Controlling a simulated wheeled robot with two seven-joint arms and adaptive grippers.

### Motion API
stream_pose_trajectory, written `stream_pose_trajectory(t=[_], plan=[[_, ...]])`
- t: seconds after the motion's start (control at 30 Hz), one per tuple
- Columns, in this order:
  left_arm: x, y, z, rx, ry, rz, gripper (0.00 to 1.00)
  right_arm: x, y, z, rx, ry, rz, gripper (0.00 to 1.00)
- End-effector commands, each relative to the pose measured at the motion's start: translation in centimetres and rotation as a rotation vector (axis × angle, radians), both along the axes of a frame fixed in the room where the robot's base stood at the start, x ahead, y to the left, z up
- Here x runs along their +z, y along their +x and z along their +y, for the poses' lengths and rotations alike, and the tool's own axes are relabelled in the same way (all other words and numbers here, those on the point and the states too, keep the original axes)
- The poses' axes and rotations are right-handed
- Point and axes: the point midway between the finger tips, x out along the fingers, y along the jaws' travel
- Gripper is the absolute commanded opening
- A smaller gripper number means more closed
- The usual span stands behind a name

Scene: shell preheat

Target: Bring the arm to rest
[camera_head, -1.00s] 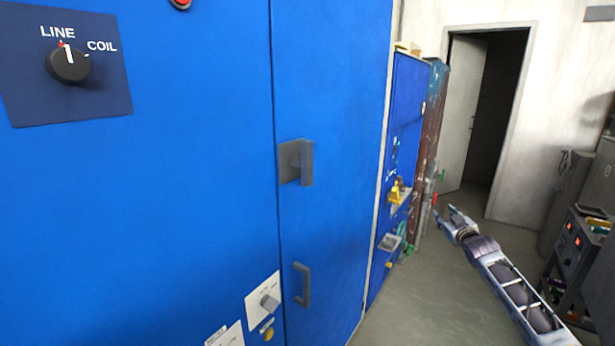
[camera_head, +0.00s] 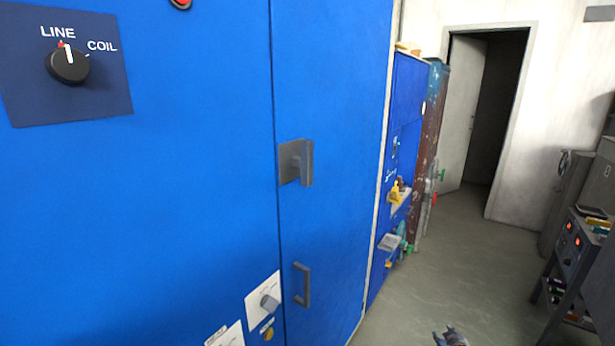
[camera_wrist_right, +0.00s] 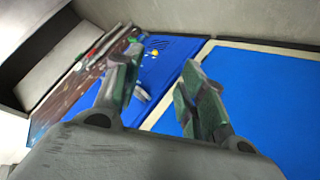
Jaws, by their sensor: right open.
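My right gripper (camera_head: 451,337) shows only as its fingertips at the bottom edge of the head view, low over the floor. In the right wrist view my right gripper (camera_wrist_right: 160,92) has its two fingers spread apart with nothing between them. It is clear of the blue cabinets. The rest of my right arm is out of the head view. My left gripper is not in view. A large blue cabinet (camera_head: 190,190) fills the left of the head view, with a black LINE/COIL knob (camera_head: 68,65) pointing toward LINE.
The cabinet has a latch (camera_head: 296,162) and a pull handle (camera_head: 302,285). A smaller blue cabinet (camera_head: 407,100) stands beyond it. A dark equipment rack (camera_head: 570,262) stands at the right. Open floor (camera_head: 470,260) leads to a doorway (camera_head: 490,120).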

Motion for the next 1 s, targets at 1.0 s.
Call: stream_pose_trajectory(t=[1.0], plan=[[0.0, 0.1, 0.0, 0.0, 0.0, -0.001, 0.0, -28.5, -34.9, 12.8, -0.052, 0.17, 0.521, 0.41]])
